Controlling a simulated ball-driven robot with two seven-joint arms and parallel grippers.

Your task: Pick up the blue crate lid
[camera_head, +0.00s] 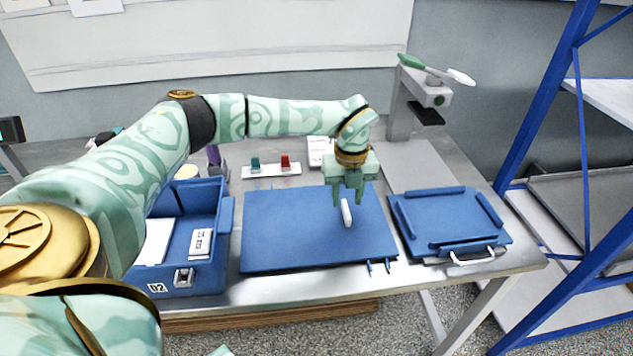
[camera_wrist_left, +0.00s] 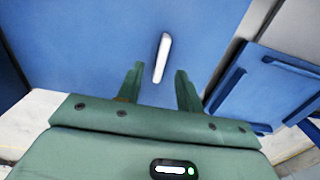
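The blue crate lid (camera_head: 290,230) is a flat blue panel lying on the metal table, with a white bar handle (camera_head: 347,213) on top and two small blue prongs at its front right edge. In the left wrist view the lid (camera_wrist_left: 90,30) fills much of the upper picture, with the handle (camera_wrist_left: 161,58) near the middle. My left gripper (camera_head: 347,203) is over the lid at the handle. It is open, and its fingers (camera_wrist_left: 160,70) show on either side of the handle's near end, without visible contact. My right gripper is not in view.
An open blue crate (camera_head: 215,250) marked 02 stands left of the lid, holding papers and a small white box. A second blue panel (camera_head: 450,215) with raised edges lies at right. A grey press-like stand (camera_head: 400,100) and a switch strip (camera_head: 271,170) are behind. Blue shelving stands right.

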